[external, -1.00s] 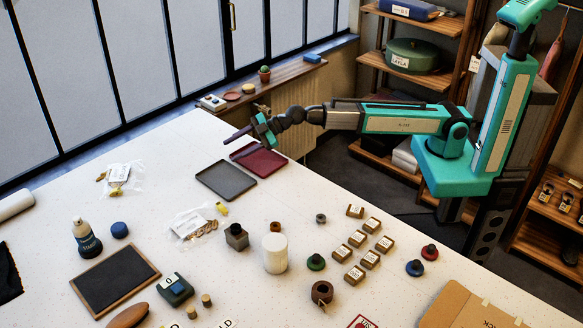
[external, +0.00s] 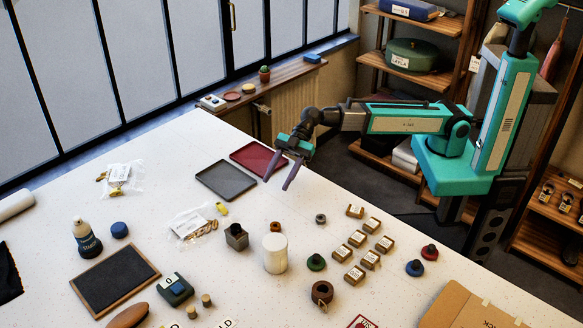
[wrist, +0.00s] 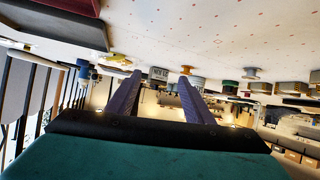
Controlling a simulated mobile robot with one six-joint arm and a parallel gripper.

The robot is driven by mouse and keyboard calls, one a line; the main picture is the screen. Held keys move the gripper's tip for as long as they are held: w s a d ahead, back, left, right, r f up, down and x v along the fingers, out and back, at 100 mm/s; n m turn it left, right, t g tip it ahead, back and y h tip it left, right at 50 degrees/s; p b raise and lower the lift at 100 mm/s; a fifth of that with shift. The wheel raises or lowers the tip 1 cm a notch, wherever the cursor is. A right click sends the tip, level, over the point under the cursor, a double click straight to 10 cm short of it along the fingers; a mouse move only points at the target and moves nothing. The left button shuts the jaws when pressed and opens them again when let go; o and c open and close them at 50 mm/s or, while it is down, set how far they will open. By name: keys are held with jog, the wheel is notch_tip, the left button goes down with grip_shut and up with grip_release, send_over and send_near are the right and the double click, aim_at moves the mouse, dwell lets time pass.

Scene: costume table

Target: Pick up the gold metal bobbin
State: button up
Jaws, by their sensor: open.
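A small orange-brown ring-like piece (external: 275,227), possibly the gold bobbin, lies on the white table behind the white cylinder in the external view. I cannot tell its material for sure. A small grey ring (external: 321,218) lies to its right. My gripper (external: 277,184) is open and empty above the table, beyond both pieces, with its fingers pointing down towards the table. In the wrist view, the two purple fingers (wrist: 160,77) stand apart with nothing held.
Several small labelled boxes (external: 357,238) lie to the right. Grey (external: 226,181) and dark red (external: 259,158) trays lie at the far edge.

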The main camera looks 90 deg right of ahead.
jog(key=shift+n+g+y, duration=0.6)
jog(key=shift+g, duration=0.3)
jog(key=s+a, duration=0.1)
jog(key=s, duration=0.1)
jog(key=s+a+r, duration=0.1)
jog(key=s+a, duration=0.1)
jog(key=shift+s+r, duration=0.15)
jog(key=shift+s, duration=0.05)
jog(key=p, duration=0.2)
send_near(275, 227)
jog(key=shift+w+a+f, duration=0.15)
jog(key=shift+a+f, duration=0.15)
jog(key=shift+f, duration=0.1)
jog(key=shift+w+a+f, duration=0.15)
jog(key=shift+a+f, duration=0.2)
jog(key=shift+a, duration=0.1)
